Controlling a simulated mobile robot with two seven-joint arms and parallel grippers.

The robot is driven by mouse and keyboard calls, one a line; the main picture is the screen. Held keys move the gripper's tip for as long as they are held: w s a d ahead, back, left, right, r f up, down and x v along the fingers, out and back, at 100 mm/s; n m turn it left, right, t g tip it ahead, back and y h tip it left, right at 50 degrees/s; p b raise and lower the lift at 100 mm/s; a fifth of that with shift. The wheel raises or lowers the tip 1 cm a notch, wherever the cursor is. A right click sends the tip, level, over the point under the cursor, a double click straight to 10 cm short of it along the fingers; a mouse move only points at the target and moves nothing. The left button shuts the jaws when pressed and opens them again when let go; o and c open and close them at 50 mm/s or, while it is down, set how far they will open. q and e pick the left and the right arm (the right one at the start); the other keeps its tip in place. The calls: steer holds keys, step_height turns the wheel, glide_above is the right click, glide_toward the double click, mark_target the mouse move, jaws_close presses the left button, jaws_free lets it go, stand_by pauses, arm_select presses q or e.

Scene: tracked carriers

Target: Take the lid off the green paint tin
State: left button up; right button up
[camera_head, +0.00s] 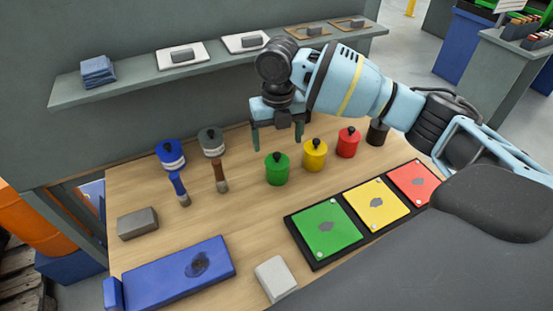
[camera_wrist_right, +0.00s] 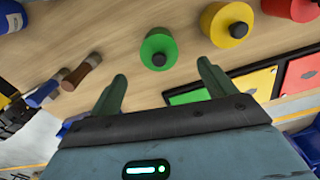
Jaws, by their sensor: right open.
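The green paint tin (camera_head: 277,172) stands upright on the wooden table, with its lid on and a black knob on top. It also shows in the right wrist view (camera_wrist_right: 155,44), just beyond and between the fingertips. My right gripper (camera_head: 277,139) is open and empty, above the table and a little behind the tin in the head view. Its two green fingers also show in the right wrist view (camera_wrist_right: 162,70), spread apart. Nothing is between them. My left gripper is not in view.
A yellow tin (camera_head: 314,158), a red tin (camera_head: 347,145) and a black tin (camera_head: 377,132) stand right of the green one. Blue (camera_head: 170,157) and grey (camera_head: 211,144) tins and two brushes are left. A tray of coloured panels (camera_head: 318,262) lies in front.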

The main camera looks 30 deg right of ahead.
mark_target(276, 153)
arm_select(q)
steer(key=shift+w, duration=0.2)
arm_select(e)
steer(key=shift+f, duration=0.25)
steer(key=f, duration=0.5)
steer(key=shift+w, duration=0.2)
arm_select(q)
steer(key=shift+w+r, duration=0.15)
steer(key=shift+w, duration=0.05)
arm_select(e)
steer(key=c, duration=1.1)
steer(key=shift+o, duration=0.2)
steer(key=shift+r, duration=0.15)
